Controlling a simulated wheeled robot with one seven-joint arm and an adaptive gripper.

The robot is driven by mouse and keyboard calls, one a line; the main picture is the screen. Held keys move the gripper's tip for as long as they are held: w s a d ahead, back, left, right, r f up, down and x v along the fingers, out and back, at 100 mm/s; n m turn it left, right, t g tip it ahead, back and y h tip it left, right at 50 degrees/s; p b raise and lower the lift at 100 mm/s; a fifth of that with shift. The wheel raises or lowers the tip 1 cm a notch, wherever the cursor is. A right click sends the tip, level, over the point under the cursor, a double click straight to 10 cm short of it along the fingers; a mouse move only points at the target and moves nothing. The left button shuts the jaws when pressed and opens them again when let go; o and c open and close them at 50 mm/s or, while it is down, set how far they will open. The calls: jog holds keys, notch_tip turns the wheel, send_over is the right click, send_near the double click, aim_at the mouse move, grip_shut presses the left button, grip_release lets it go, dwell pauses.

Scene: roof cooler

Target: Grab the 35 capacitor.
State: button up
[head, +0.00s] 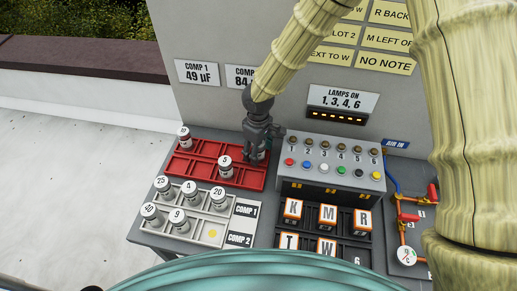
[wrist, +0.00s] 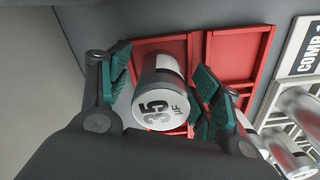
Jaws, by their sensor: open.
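The 35 capacitor (wrist: 160,105), a white-topped grey cylinder marked 35 µF, stands in the red tray (wrist: 232,56) in the wrist view. My gripper (wrist: 166,84) is open, with one green-padded finger on each side of it. A gap shows on the left side; contact on the right cannot be told. In the head view my gripper (head: 260,148) points down over the right rear part of the red tray (head: 215,183) and largely hides the 35 capacitor.
Two other capacitors, one at the left rear (head: 184,136) and one marked 3 (head: 225,166), stand in the red tray. A grey tray (head: 222,231) with several capacitors lies in front. A lamp box (head: 330,170) stands close right of my gripper.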

jog(key=c, duration=1.2)
jog(key=shift+r, duration=0.1)
